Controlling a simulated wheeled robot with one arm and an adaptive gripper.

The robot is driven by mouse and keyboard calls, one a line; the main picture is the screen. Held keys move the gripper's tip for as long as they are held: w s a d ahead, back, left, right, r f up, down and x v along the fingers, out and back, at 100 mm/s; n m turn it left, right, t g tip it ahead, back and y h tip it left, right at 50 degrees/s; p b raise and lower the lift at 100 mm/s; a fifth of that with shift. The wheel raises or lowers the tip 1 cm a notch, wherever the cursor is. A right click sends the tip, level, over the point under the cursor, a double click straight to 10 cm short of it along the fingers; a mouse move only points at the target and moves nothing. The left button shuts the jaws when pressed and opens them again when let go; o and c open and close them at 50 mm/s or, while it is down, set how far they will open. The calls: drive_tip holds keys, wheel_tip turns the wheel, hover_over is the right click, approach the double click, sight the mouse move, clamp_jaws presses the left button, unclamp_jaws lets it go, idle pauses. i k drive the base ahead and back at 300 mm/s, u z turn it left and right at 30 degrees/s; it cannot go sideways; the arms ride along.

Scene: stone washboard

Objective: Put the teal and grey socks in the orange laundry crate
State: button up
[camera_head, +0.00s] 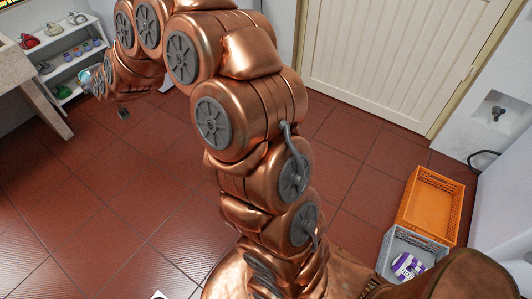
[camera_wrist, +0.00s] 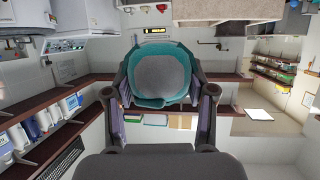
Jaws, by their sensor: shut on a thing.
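The teal and grey socks (camera_wrist: 162,75) are a rounded bundle with a teal rim and a grey middle in the wrist view. My gripper (camera_wrist: 160,92) is shut on them, with one dark finger on each side. In the head view my arm reaches to the far left, and its end is near the white shelf and hard to make out. The orange laundry crate (camera_head: 424,228) stands on the floor at the right, far from my gripper. It appears empty from this angle.
A grey crate (camera_head: 388,243) with a purple and white packet (camera_head: 407,266) stands against the orange crate's near side. The white shelf (camera_head: 75,50) with small items is at the upper left, beside a stone sink (camera_head: 38,98). The tiled floor between is mostly clear.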

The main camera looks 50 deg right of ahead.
sight(429, 200)
drive_tip(key=i, duration=0.7)
drive_tip(key=z, duration=3.2)
drive_tip(key=i, duration=2)
drive_tip(key=z, duration=0.1)
